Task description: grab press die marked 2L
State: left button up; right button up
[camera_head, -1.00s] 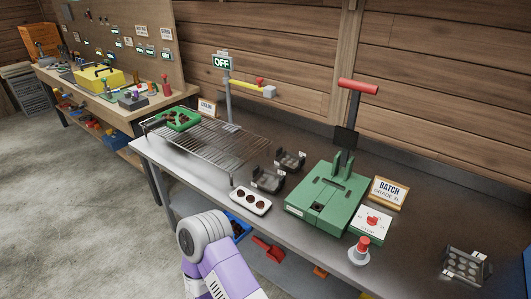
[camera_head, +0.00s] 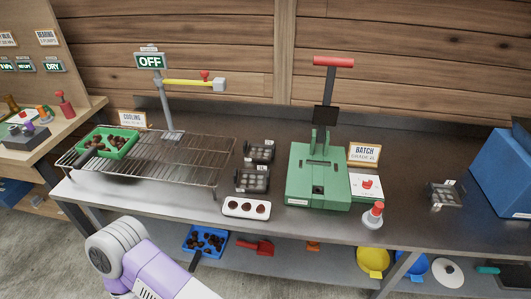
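Three dark press dies with small white tags are on the metal bench. One die (camera_head: 261,152) is at the back, right of the cooling rack. A second die (camera_head: 252,180) is just in front of it. A third die (camera_head: 445,195) lies apart at the right, near a blue box. The tags are too small to read, so I cannot tell which one is marked 2L. A purple and white link of my arm shows at the lower left. Neither of my grippers is in view.
A green press (camera_head: 318,180) with a red-handled lever stands mid-bench, beside a "BATCH" sign (camera_head: 364,153). A wire rack (camera_head: 170,165) holds a green tray (camera_head: 108,142). A white tray (camera_head: 246,208) lies in front of the dies. A blue box (camera_head: 505,170) stands at right.

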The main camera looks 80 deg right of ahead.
aim_at(254, 152)
jog(key=z, duration=1.9)
